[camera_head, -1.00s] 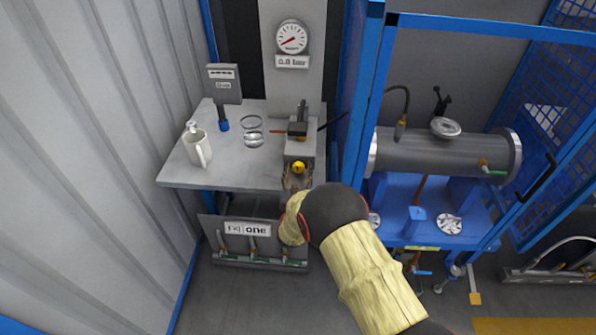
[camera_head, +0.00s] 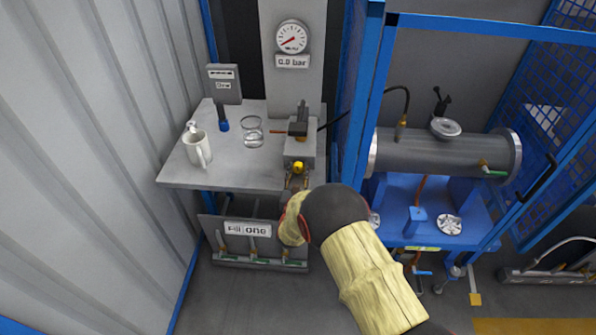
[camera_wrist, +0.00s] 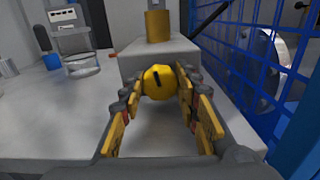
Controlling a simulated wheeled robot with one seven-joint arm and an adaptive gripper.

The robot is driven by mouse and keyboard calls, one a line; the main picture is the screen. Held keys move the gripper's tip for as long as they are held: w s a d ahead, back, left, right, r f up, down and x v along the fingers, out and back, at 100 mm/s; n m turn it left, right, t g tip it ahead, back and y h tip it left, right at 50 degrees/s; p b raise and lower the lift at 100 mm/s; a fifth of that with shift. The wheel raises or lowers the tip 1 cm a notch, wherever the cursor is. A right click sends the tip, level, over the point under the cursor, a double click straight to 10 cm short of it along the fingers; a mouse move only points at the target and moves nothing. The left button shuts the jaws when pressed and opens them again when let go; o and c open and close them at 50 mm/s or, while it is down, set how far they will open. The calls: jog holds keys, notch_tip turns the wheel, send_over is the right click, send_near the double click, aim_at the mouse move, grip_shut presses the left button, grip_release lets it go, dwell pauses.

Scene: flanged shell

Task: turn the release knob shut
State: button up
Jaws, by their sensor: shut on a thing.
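The release knob (camera_head: 298,167) is a small yellow round knob on the front of a grey block (camera_head: 300,149) at the right edge of the bench. In the wrist view the knob (camera_wrist: 157,81) is yellow and faceted, with a dark slot mark tilted slightly from upright. My gripper (camera_wrist: 158,85) has its yellow-padded fingers on either side of the knob and is shut on it. In the head view my gripper (camera_head: 296,181) is partly hidden behind my own wrist and sleeve.
A gauge (camera_head: 291,37) reads low above. A blue mesh cage (camera_wrist: 245,65) stands close on the right, with a grey cylinder (camera_head: 440,152) inside.

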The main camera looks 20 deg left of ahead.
jog(key=shift+m+b, duration=0.6)
jog(key=shift+m, duration=0.8)
jog(key=o, duration=1.1)
jog(key=shift+o, duration=0.3)
jog(key=v, duration=1.2)
jog(key=shift+f, duration=0.1)
